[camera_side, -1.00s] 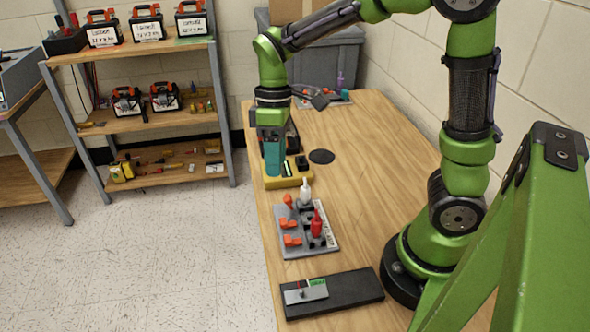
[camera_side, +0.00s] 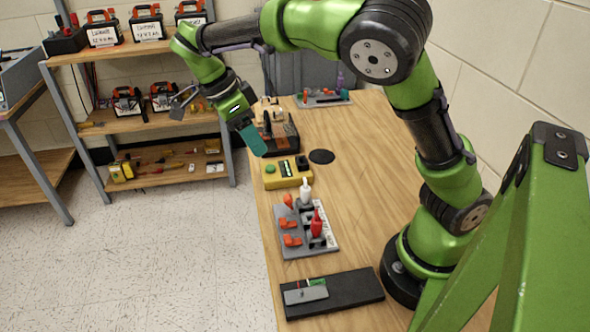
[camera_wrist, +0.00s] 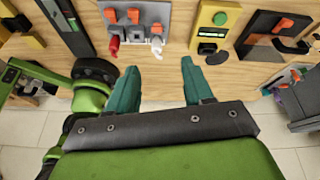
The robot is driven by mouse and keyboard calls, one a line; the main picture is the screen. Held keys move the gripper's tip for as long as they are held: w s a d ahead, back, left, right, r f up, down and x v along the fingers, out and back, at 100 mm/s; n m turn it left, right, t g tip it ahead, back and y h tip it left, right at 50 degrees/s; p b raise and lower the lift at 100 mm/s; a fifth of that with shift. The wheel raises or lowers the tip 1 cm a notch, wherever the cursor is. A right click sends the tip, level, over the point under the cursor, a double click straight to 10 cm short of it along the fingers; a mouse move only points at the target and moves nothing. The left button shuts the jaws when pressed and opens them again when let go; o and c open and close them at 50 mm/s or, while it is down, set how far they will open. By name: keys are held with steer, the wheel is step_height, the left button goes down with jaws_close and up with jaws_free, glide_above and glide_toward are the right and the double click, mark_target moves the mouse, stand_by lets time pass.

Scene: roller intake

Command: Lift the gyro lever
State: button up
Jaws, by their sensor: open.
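No part is clearly marked as the gyro lever, and I cannot tell which one it is. A grey plate (camera_side: 306,296) with small details sits on a black base (camera_side: 352,291) at the table's near end. My gripper (camera_side: 252,140) is raised and tilted at the table's left edge, above the yellow box. In the wrist view its teal fingers (camera_wrist: 160,88) are apart with nothing between them.
A dark device (camera_side: 283,138) stands behind the yellow box; it also shows in the wrist view (camera_wrist: 250,47). A grey tray (camera_side: 322,100) with small items lies at the table's far end. Shelves (camera_side: 150,123) stand left. The table's right half is mostly clear.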

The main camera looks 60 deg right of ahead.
steer(key=m, duration=0.2)
glide_toward(289, 196)
steer(key=shift+m, duration=0.3)
steer(key=x, duration=0.8)
steer(key=shift+f, duration=0.25)
